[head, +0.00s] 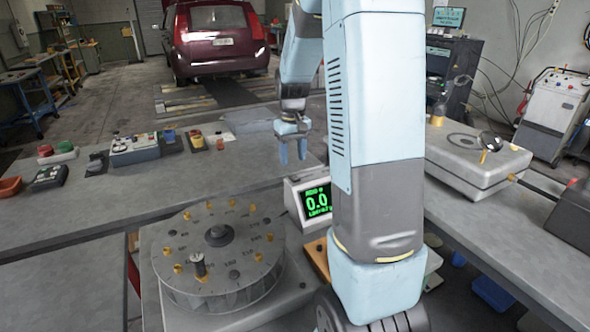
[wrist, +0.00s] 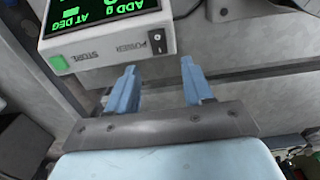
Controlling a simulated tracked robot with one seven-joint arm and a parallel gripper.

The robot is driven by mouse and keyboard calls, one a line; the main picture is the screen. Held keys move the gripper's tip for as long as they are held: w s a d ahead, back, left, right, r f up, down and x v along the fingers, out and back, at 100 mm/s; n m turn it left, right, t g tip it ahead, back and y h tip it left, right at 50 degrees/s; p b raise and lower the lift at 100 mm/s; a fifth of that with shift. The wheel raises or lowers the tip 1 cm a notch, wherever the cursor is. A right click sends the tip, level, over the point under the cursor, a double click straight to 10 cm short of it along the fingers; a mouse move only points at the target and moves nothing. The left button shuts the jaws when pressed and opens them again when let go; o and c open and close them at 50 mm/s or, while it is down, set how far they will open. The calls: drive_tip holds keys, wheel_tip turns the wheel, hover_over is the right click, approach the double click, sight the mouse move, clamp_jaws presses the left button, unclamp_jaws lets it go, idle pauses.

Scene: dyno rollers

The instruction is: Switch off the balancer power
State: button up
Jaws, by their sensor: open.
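In the wrist view the box (wrist: 105,45) fills the upper left. On its front are a small black power switch (wrist: 158,42) under a label and a green button (wrist: 58,63). My gripper (head: 292,157) is open and empty above the bench, behind the box in the head view. In the wrist view my gripper's (wrist: 159,66) blue fingers are spread, with the switch beyond the gap between them; they look apart from it.
A grey bench (head: 75,205) holds a control box (head: 134,148) and several small parts at left. A grey case (head: 470,155) sits on the right bench. A red car (head: 215,40) stands at the back. My arm hides part of the right side.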

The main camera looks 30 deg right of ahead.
sight(293, 176)
drive_tip(key=shift+f, duration=2.7)
